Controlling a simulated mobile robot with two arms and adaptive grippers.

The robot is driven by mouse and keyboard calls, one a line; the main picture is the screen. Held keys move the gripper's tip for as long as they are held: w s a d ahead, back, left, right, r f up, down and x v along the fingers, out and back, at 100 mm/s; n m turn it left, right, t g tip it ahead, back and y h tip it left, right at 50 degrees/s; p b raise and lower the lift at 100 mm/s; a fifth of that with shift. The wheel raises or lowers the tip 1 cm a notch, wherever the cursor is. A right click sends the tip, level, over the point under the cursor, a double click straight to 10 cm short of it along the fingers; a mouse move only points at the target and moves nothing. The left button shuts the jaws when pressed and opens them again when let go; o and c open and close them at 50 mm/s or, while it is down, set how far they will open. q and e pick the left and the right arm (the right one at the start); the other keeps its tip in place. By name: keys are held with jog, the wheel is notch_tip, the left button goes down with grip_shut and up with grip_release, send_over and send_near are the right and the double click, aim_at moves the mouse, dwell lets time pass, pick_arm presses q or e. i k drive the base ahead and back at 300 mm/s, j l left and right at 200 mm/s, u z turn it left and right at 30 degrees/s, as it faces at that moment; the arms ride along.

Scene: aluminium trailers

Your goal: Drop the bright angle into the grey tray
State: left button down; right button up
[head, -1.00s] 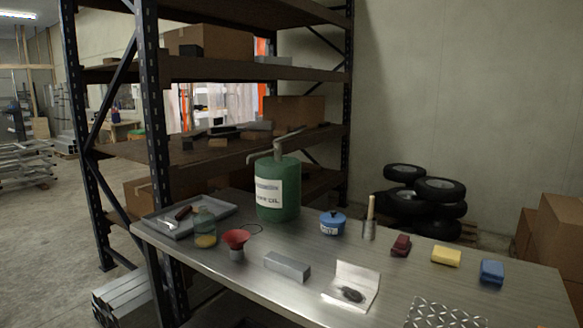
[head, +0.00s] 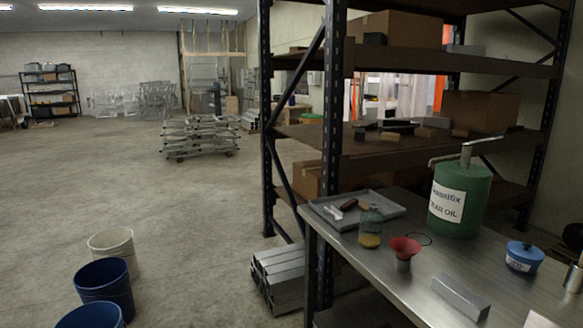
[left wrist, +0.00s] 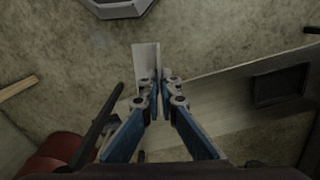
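In the left wrist view my left gripper (left wrist: 157,88) is shut on a bright angle (left wrist: 146,62), a pale L-shaped metal piece that sticks out past the fingertips. In the head view the grey tray (head: 390,212) lies at the far left end of the metal bench. A brown-handled tool (head: 349,204) and a small pale piece (head: 332,212) lie in the tray. Neither gripper shows in the head view, so I cannot tell how far the held angle is from the tray.
A glass jar (head: 370,228), a red funnel (head: 404,250), a green oil can (head: 460,198), a blue pot (head: 524,257) and a grey metal bar (head: 461,297) stand on the bench (head: 400,285). Shelving rises behind. Buckets (head: 104,284) stand on the open floor at left.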

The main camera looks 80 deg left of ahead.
aim_at(356, 210)
jog(key=j+u, duration=0.2)
jog(key=j, duration=0.2)
jog(key=i+j+u, duration=0.2)
jog(key=j, duration=0.2)
jog(key=j+u, duration=0.2)
jog(key=j, duration=0.15)
jog(key=i+j+u, duration=0.25)
jog(key=j, duration=0.15)
jog(key=j+u, duration=0.2)
jog(key=j, duration=0.15)
jog(key=i+j+u, duration=0.2)
jog(key=j, duration=0.1)
